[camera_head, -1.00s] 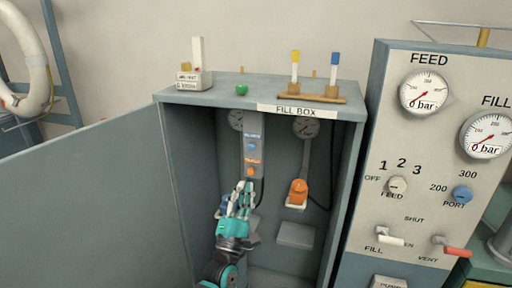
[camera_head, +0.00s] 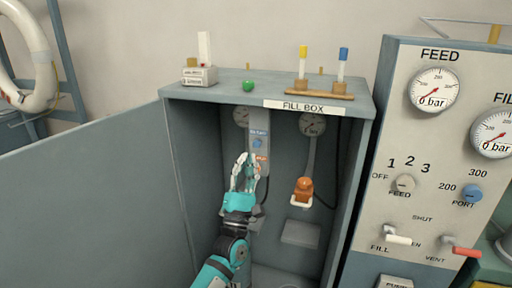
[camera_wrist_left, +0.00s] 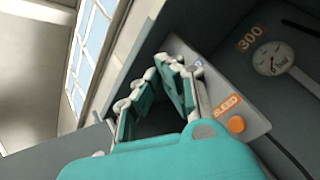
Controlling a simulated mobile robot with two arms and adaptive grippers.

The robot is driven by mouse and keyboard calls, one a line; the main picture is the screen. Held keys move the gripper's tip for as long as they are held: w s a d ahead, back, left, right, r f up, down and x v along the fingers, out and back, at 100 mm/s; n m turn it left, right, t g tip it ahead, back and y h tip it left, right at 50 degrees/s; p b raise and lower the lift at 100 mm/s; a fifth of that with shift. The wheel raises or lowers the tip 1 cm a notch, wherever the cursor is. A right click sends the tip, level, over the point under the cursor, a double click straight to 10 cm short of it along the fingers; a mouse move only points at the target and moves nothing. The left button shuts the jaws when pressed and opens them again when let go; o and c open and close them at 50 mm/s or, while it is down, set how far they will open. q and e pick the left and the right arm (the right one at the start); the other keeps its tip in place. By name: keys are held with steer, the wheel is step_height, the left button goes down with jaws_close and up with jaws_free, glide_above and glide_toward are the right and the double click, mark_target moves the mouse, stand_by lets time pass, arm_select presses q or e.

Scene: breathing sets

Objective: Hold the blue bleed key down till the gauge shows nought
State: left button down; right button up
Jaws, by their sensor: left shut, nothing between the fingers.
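A grey key panel (camera_head: 258,182) hangs inside the fill box (camera_head: 186,190). It carries a blue key (camera_head: 257,143) under a blue label. Below is an orange label that reads BLEED in the left wrist view (camera_wrist_left: 229,104), beside an orange key (camera_wrist_left: 236,124). The orange key is hidden behind my fingers in the head view. My left gripper (camera_head: 246,160) is shut and empty in front of the panel's lower part; I cannot tell whether it touches. A gauge (camera_head: 242,116) sits behind the panel's top and another (camera_head: 312,123) to its right; their readings are too small to read.
An orange-topped fitting (camera_head: 303,190) hangs right of the panel above a grey block (camera_head: 300,233). The open box door (camera_head: 80,185) fills the left. At right, a control board (camera_head: 432,150) has FEED and FILL gauges reading 0 bar.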

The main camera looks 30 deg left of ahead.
mark_target(257, 144)
arm_select(q)
steer(key=shift+w+a+f+b, duration=0.1)
steer(key=shift+w+a+b, duration=0.3)
steer(key=shift+w, duration=0.6)
steer(key=shift+w+a+r+b, duration=0.1)
steer(key=shift+w+b, duration=0.45)
steer(key=shift+w, duration=0.5)
steer(key=shift+w+a+f+b, duration=0.15)
steer(key=shift+w+b, duration=0.35)
steer(key=shift+w, duration=0.5)
steer(key=shift+a, duration=0.1)
steer(key=shift+w+b, duration=0.4)
steer(key=shift+b, duration=0.05)
steer(key=shift+w+a+b, duration=0.2)
steer(key=shift+w+b, duration=0.4)
steer(key=shift+b, duration=0.15)
stand_by(3.6)
